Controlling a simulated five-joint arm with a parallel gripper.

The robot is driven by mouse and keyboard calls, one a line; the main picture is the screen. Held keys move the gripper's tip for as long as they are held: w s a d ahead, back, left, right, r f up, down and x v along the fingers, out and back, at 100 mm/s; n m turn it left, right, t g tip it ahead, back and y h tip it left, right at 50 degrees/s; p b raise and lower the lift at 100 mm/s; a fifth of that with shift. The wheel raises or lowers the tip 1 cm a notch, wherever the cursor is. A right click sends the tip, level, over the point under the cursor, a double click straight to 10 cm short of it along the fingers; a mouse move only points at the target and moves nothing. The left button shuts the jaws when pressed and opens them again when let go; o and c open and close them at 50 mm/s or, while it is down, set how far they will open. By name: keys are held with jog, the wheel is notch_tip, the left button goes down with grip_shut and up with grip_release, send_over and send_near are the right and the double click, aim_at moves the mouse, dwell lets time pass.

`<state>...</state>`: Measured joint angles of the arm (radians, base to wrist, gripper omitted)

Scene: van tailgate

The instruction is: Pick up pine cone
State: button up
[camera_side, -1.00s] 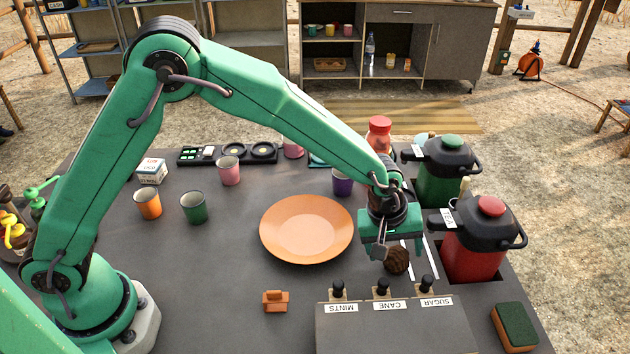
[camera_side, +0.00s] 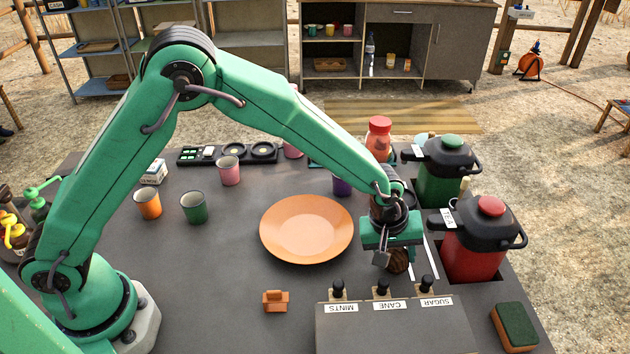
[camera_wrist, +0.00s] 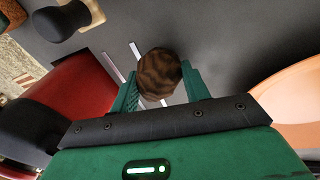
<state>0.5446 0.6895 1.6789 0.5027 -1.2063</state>
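The pine cone (camera_side: 398,262) is brown and round, on the dark table right of the orange plate (camera_side: 306,229). My gripper (camera_side: 391,259) points down over it and partly hides it in the side view. In the wrist view the pine cone (camera_wrist: 159,74) sits between the two green fingers of my gripper (camera_wrist: 160,80). The fingers are spread on either side of it, and the gripper looks open. Whether a finger touches the cone is hard to tell.
A red flask (camera_side: 474,245) and a green flask (camera_side: 440,182) stand close on the right. A box labelled mints, cane and sugar (camera_side: 385,335) is just in front. White strips (camera_side: 431,262) lie beside the cone.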

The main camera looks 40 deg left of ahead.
aim_at(400, 250)
jog(key=shift+c, duration=0.6)
jog(key=shift+r, duration=0.15)
jog(key=shift+r, duration=0.6)
jog(key=r, duration=0.3)
jog(key=shift+s+d+r, duration=0.1)
jog(key=shift+s+d, duration=0.15)
jog(key=shift+s, duration=0.1)
jog(key=s+d+r, duration=0.5)
jog(key=s+r, duration=0.1)
jog(key=s, duration=0.3)
jog(key=shift+s+r+g, duration=0.15)
jog(key=shift+s+g, duration=0.15)
jog(key=shift+a, duration=0.1)
